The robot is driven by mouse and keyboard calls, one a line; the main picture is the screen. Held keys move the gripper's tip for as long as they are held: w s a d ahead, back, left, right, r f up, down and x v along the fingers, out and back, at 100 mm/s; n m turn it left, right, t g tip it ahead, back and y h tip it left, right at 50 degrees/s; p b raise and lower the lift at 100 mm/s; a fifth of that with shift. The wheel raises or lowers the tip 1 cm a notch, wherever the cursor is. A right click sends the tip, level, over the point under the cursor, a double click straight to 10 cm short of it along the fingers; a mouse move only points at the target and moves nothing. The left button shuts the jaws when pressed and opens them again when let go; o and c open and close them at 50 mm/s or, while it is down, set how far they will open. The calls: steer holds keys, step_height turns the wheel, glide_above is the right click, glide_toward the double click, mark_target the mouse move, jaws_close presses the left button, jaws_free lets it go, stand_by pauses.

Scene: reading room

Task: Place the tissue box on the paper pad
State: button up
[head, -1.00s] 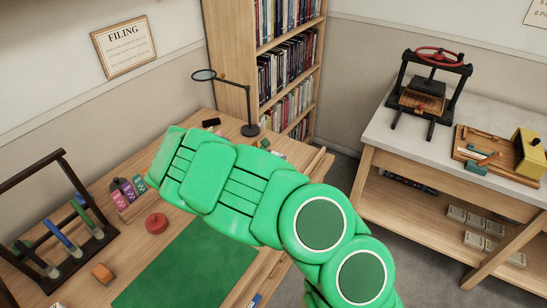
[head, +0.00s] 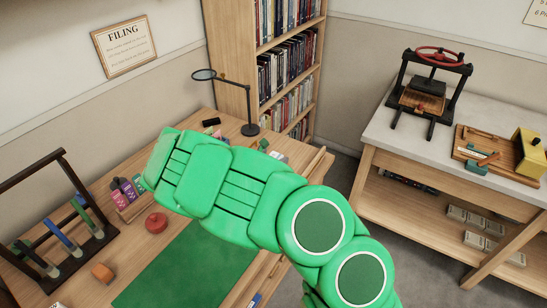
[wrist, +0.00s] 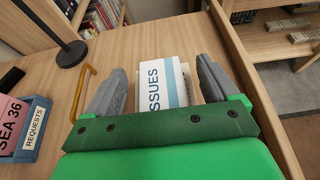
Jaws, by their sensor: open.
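The tissue box (wrist: 165,86) is white with a blue stripe and the letters "ISSUES", seen on the wooden desk in the wrist view. My gripper (wrist: 162,64) is open, with one grey finger on each side of the box and gaps between. The near end of the box is hidden behind the gripper's green body. A narrow cream surface (wrist: 186,78) shows along the box's right side; I cannot tell whether it is the box's side or the paper pad. I cannot make out the paper pad clearly elsewhere. In the head view my arm hides the gripper.
A magnifier lamp (head: 249,128) stands near the box, its base left of my gripper (wrist: 71,53). A requests tray (wrist: 35,137) lies left in the wrist view. The desk's raised edge (wrist: 242,67) runs close on the right. A green mat (head: 175,270) is mostly clear.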

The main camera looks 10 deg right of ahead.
steer(key=v, duration=1.1)
